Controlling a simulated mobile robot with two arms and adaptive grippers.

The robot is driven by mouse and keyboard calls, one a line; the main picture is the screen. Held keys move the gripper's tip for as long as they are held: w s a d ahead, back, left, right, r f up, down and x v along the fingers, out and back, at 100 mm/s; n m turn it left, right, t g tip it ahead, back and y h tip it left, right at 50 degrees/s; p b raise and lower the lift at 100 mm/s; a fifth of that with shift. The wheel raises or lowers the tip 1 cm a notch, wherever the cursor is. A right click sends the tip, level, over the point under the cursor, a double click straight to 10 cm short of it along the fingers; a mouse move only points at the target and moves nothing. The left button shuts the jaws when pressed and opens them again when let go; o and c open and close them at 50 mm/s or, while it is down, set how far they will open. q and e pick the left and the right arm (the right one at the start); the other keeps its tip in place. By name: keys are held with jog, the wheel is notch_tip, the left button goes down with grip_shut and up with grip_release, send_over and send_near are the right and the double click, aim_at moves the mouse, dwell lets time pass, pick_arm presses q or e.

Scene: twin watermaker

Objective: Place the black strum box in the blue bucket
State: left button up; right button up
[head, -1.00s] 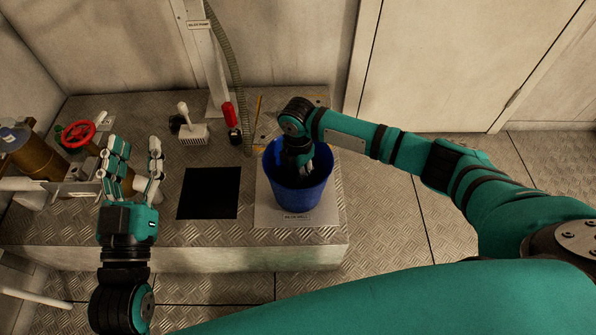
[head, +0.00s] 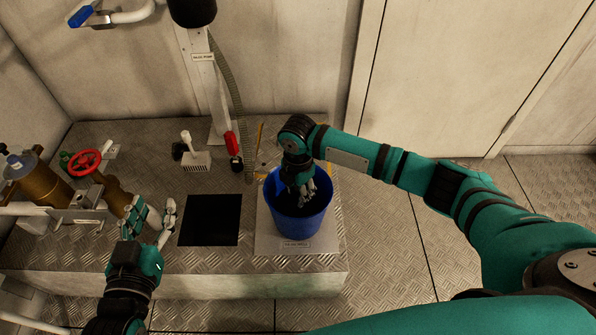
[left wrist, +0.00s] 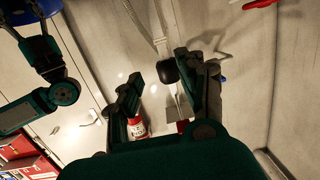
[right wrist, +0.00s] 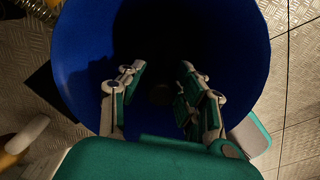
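The blue bucket (head: 298,222) stands on a pale plate near the platform's right end. My right gripper (head: 301,190) points down inside the bucket's mouth. In the right wrist view its fingers (right wrist: 157,105) are apart with nothing clear between them. A small dark round shape (right wrist: 160,94) shows deep in the bucket (right wrist: 85,60); I cannot tell whether it is the black strum box. No black strum box is clearly identifiable elsewhere. My left gripper (head: 154,222) is open and empty, left of the black square mat. Its spread fingers (left wrist: 165,95) also show in the left wrist view.
The black square mat (head: 210,220) lies bare left of the bucket. A pale slotted box with a stem (head: 195,160) stands behind it, beside a small black piece (head: 179,151). A red-handled item (head: 232,147) stands by the hose. A red valve wheel (head: 85,162) is at left.

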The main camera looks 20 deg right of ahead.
notch_tip(320, 180, up, 4)
jog(key=shift+r+p, duration=0.1)
jog(key=shift+p, duration=0.6)
notch_tip(320, 180, up, 3)
jog(key=shift+r+p, duration=0.1)
jog(key=shift+p, duration=0.45)
pick_arm(q)
jog(key=s+a+f+g+y, duration=0.2)
jog(key=s+a+f+g, duration=0.1)
jog(key=s+f+g, duration=0.4)
jog(key=shift+s+a+f+g, duration=0.4)
jog(key=shift+s+f, duration=0.2)
jog(key=shift+f, duration=1)
pick_arm(e)
jog(key=shift+r, duration=0.2)
